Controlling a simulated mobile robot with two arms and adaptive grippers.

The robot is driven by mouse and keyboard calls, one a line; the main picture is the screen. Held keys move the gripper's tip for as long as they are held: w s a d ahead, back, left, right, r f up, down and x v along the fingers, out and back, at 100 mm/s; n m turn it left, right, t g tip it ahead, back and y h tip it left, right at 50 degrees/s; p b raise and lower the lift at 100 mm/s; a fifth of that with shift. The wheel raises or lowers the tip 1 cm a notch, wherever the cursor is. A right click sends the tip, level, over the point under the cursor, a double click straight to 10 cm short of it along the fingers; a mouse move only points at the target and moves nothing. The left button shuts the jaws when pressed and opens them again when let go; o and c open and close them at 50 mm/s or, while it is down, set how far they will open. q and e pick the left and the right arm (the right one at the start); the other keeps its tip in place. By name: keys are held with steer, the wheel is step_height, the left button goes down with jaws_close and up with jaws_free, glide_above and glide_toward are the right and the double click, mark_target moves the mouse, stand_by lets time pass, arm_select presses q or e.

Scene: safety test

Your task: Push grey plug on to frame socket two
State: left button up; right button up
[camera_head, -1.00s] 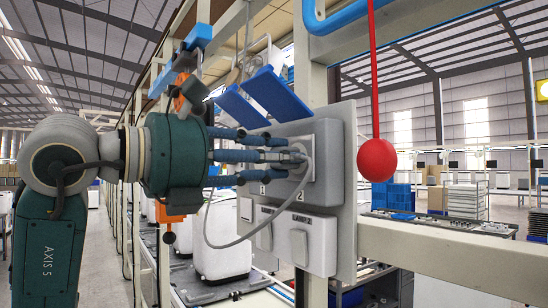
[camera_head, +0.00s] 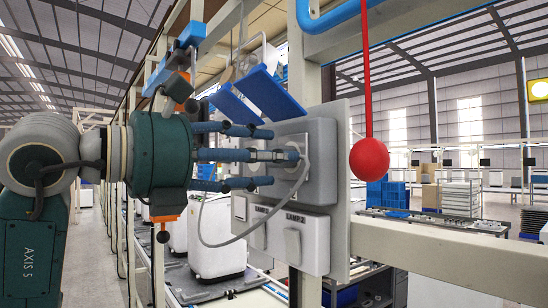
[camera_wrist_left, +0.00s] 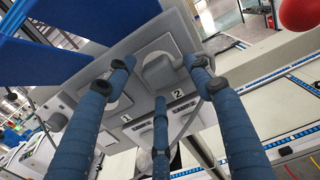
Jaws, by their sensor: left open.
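The grey plug (camera_head: 295,147) sits at the socket face of the grey panel box (camera_head: 322,165), and its cable (camera_head: 236,241) loops down towards the lamp boxes. In the left wrist view the plug (camera_wrist_left: 160,72) is at the square frame socket above the label "2" (camera_wrist_left: 177,93). I cannot tell how deeply it is seated. My left gripper (camera_head: 271,157) is open, its blue fingers pointing at the panel and spread around the plug. The middle finger hides part of the plug in the head view. My right gripper is out of view.
The "LAMP 2" box (camera_head: 300,241) is below the sockets. Blue slanted plates (camera_head: 262,95) stick out just above my fingers. A red ball (camera_head: 369,159) hangs on a red rod to the right. A beige beam (camera_head: 455,255) runs across the lower right.

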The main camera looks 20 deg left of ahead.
arm_select(q)
steer(key=v, duration=1)
steer(key=shift+s+a, duration=0.15)
